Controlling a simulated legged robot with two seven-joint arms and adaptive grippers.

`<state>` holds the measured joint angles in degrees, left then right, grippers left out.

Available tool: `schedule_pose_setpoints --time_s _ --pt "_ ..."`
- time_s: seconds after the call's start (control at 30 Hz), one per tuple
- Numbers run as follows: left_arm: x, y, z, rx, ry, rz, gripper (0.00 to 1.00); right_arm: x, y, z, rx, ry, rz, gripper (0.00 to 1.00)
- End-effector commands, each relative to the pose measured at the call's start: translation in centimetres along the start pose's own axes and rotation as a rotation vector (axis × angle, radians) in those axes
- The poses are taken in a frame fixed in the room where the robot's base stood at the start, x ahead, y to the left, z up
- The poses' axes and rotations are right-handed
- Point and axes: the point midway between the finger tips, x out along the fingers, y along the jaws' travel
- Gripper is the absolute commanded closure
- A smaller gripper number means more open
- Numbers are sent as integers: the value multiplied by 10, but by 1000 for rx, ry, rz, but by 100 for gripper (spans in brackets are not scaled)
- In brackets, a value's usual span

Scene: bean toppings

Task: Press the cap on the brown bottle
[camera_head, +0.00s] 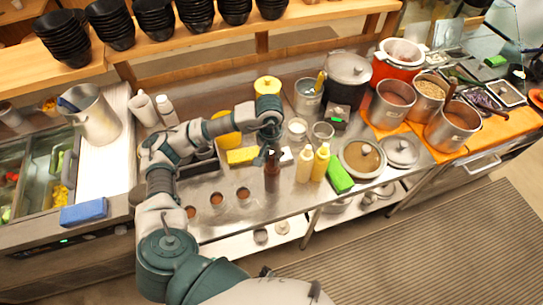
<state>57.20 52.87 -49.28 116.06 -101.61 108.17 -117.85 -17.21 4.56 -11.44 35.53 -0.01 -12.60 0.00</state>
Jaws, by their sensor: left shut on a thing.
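The brown bottle (272,172) stands upright on the steel counter (225,222), near its front edge and left of two pale yellow bottles. My left arm comes in from the lower left and bends over the counter. My left gripper (269,156) points down at the top of the brown bottle and is shut on it. The gripper hides the bottle's cap and neck, so I cannot tell how the cap sits. My right gripper is not in view.
Two pale yellow bottles (313,164), a green block (339,177) and a yellow sponge (242,156) are close by. A pan of brown food (361,158) and several pots stand to the right. Black bowls fill the back shelf.

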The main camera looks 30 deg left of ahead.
Motion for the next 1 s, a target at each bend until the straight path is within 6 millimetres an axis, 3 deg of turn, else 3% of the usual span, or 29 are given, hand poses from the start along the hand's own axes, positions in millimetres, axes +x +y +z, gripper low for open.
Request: schedule_pose_setpoints --time_s 0.8,0.83,0.93,1.0 --pt "3 0 0 0 1 0 85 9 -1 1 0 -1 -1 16" --pt "3 0 0 0 1 0 72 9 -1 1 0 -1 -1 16" --pt "3 0 0 0 1 0 47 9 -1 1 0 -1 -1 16" --pt "3 0 0 0 1 0 45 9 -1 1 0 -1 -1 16"
